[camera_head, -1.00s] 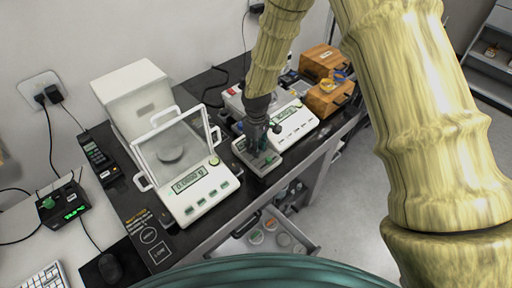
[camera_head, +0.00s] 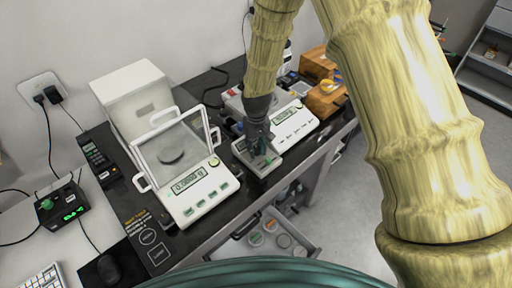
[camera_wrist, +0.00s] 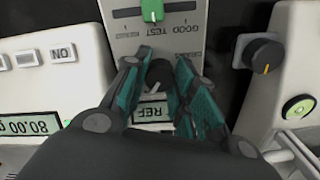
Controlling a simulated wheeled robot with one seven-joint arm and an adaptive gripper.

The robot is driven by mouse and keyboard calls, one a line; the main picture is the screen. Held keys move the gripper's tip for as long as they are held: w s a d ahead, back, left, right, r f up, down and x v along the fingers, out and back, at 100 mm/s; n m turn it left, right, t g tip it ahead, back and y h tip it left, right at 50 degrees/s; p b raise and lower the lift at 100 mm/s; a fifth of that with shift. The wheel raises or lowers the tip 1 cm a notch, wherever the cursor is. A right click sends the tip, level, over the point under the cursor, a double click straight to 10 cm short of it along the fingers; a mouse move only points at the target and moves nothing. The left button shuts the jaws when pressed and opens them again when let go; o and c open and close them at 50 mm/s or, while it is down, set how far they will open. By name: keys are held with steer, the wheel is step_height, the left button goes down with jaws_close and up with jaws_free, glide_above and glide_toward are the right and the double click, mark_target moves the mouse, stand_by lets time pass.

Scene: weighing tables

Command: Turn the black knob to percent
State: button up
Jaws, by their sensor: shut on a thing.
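A small grey tester (camera_head: 244,157) stands on the black table between two white balances. It also shows in the wrist view (camera_wrist: 124,48), with upside-down lettering that reads GOOD, TEST and REF. A black knob (camera_wrist: 159,72) with a pale pointer line sits on it, between my fingers. My gripper (camera_wrist: 160,80) is shut on this knob from above; in the head view my gripper (camera_head: 260,150) hides it. The fingers cover most of the dial around the knob, and I cannot read a percent mark.
The large balance (camera_head: 190,210) with a glass shield stands close on the left. Another black knob (camera_wrist: 264,56) with an orange line is on its side. The second balance (camera_head: 298,128) is close on the right. A green slider (camera_wrist: 152,10) sits on the tester. An open drawer (camera_head: 237,249) is below.

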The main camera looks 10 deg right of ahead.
mark_target(256, 149)
stand_by(0.3)
steer(key=o, duration=0.8)
steer(key=shift+c, duration=0.2)
step_height(256, 149, up, 12)
steer(key=shift+s, duration=0.1)
stand_by(0.4)
